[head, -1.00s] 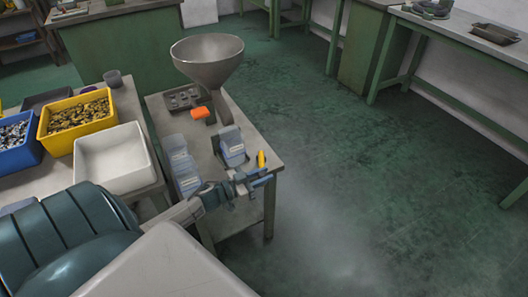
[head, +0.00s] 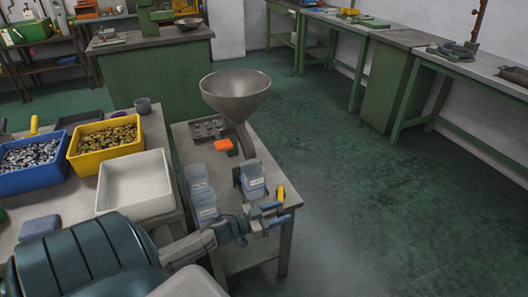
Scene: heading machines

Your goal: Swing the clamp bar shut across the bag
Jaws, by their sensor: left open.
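A pale blue bag (head: 252,182) with a white label stands in a dark holder at the front of the small bench, near the funnel's spout. A yellow grip (head: 281,193) sits just right of the bag; it looks like the end of the clamp bar, but the bar itself is too small to make out. My left gripper (head: 279,214) is open, its blue fingers just below the yellow grip in the picture. I cannot tell whether they touch it. My right gripper is not in view.
A metal funnel (head: 235,97) rises above the bench (head: 185,139). A white bin (head: 135,205) and yellow bin (head: 76,163) stand further left. Floor on the right is clear.

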